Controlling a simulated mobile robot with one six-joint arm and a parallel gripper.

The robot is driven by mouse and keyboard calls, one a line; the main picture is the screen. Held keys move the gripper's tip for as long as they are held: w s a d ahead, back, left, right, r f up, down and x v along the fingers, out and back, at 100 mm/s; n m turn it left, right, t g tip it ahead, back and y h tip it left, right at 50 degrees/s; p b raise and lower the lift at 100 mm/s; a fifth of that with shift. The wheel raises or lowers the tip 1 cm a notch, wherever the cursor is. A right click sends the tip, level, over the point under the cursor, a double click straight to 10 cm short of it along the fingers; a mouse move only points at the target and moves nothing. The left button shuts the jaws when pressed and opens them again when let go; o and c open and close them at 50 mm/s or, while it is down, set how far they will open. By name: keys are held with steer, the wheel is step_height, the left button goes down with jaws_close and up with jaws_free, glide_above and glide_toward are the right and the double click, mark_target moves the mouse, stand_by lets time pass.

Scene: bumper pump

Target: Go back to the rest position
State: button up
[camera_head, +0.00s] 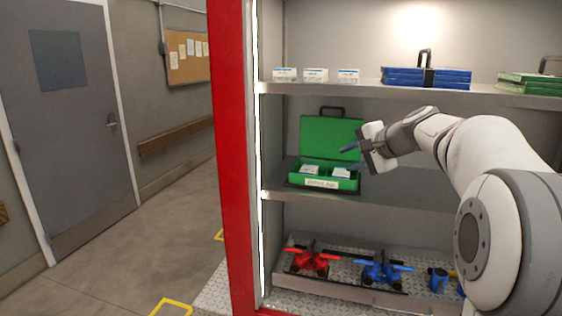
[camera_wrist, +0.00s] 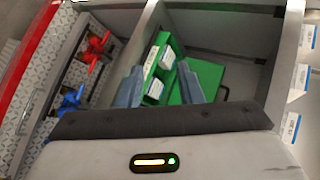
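My gripper (camera_head: 347,158) is in front of the middle shelf, just right of the open green case. Its two fingers are spread apart with nothing between them, as the wrist view also shows (camera_wrist: 160,67). The green case (camera_head: 325,138) stands on the middle shelf with its lid raised and a dark handle on top. White boxes (camera_head: 310,170) lie in its compartments, and its front bears a white label. In the wrist view the case (camera_wrist: 208,76) and its boxes (camera_wrist: 154,88) show beyond the fingers.
White boxes (camera_head: 316,75), blue cases (camera_head: 425,77) and green cases (camera_head: 530,83) occupy the upper shelf. Red (camera_head: 311,262) and blue (camera_head: 382,271) valve-like parts sit on the bottom shelf. A red post (camera_head: 232,150) edges the shelving on the left. Open floor (camera_head: 135,250) lies beyond it.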

steer(key=s+f+n+g+h, duration=0.2)
steer(key=s+f, duration=0.5)
steer(key=s, duration=0.5)
steer(key=s+a+f+n+g+h, duration=0.1)
steer(key=s+f+n, duration=0.4)
steer(key=s, duration=0.6)
steer(key=s+a+f+n+g+h, duration=0.1)
steer(key=s+f+n+g+h, duration=0.2)
steer(key=s+f, duration=0.6)
steer(key=s, duration=0.3)
steer(key=shift+s+a+n, duration=0.25)
steer(key=shift+s+n, duration=0.1)
steer(key=shift+n, duration=0.05)
